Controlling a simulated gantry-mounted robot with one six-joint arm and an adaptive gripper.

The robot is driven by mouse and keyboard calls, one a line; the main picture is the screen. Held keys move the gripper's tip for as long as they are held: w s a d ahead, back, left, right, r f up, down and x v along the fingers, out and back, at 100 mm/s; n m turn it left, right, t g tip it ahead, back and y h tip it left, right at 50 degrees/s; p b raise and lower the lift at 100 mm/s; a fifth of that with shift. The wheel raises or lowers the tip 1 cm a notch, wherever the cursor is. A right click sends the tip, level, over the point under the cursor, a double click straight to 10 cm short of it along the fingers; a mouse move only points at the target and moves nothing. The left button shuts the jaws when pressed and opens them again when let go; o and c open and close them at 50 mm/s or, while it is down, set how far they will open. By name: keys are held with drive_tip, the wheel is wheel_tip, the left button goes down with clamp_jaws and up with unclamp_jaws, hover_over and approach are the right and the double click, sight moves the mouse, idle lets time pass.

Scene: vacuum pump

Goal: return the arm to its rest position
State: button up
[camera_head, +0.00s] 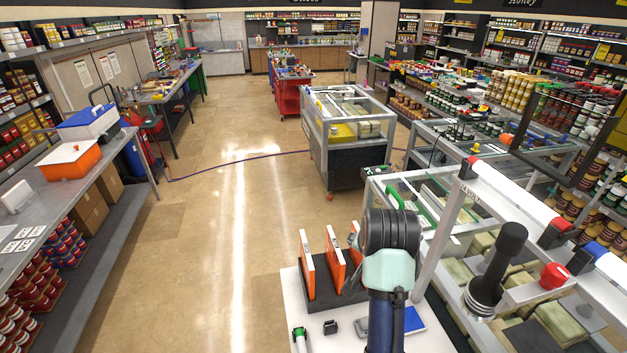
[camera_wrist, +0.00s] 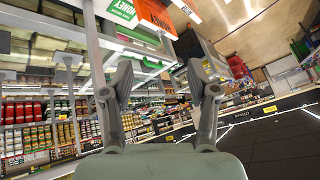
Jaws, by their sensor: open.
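My gripper (camera_wrist: 159,88) shows in the wrist view with its two grey fingers spread apart and nothing between them. Beyond the fingers are shelves, hanging signs and ceiling, tilted in the picture. In the camera_head view my arm rises from the bottom edge over a white table (camera_head: 432,338). My gripper cannot be made out in that view. No contact between the fingers and any object shows.
Several orange-and-white upright panels (camera_head: 307,250) stand in a dark holder beside my arm. At right, a metal-framed glass case (camera_head: 440,240) carries a black handle-like part (camera_head: 508,245) and a red knob (camera_head: 553,276). Open floor (camera_head: 215,250) lies left, crossed farther back by a thin hose.

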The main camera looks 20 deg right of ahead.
drive_tip(key=s+a+f+n+t+p, duration=0.1)
drive_tip(key=s+a+n+t, duration=0.15)
drive_tip(key=a, duration=0.45)
drive_tip(key=s+a+f+n+t, duration=0.1)
drive_tip(key=s+a+f+n, duration=0.15)
drive_tip(key=a, duration=0.45)
drive_tip(key=s+a+r+n+t+y, duration=0.1)
drive_tip(key=s+a+r+n, duration=0.1)
drive_tip(key=s+a, duration=0.3)
drive_tip(key=s+a+r+n+t+y+p, duration=0.1)
drive_tip(key=s+a+r+n, duration=0.1)
drive_tip(key=s+a, duration=0.3)
drive_tip(key=s, duration=0.3)
drive_tip(key=shift+s+a+n+t+y, duration=0.15)
drive_tip(key=shift+s+n+t+y, duration=0.1)
drive_tip(key=shift+n+t+y, duration=0.1)
drive_tip(key=shift+f, duration=0.15)
